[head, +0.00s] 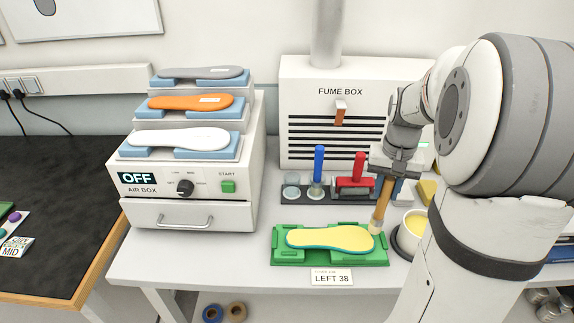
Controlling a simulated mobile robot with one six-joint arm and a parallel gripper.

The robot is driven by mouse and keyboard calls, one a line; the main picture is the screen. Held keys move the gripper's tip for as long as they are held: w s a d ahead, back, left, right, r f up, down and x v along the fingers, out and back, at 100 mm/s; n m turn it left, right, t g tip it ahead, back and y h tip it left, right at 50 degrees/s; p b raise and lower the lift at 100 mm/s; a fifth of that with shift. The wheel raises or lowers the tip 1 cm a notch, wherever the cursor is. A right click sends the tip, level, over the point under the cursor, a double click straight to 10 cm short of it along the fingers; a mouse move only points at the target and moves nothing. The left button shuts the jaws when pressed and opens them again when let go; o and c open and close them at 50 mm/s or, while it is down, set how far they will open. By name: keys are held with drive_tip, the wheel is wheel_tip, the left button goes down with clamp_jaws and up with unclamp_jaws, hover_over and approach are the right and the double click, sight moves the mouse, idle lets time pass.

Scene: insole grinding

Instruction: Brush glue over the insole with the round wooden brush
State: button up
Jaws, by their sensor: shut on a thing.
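The insole (325,237) lies flat in a green holder (290,258) on the white table. Its top is pale yellow with a blue edge showing along the sides. My gripper (392,172) is shut on the round wooden brush (382,205), which hangs tilted below it. The brush tip is at the right end of the insole; whether it touches the surface I cannot tell. A white pot (411,224) with yellow contents, likely glue, stands just right of the brush, partly hidden by my arm.
A fume box (300,150) stands behind. A dark rack with a blue-handled tool (319,165) and a red-handled tool (358,170) sits between it and the holder. The air box (190,205) with several insoles is at left. A "LEFT 38" card (332,278) lies in front.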

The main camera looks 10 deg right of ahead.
sight(390, 179)
drive_tip(key=shift+r+p, duration=1.5)
drive_tip(key=shift+r, duration=0.85)
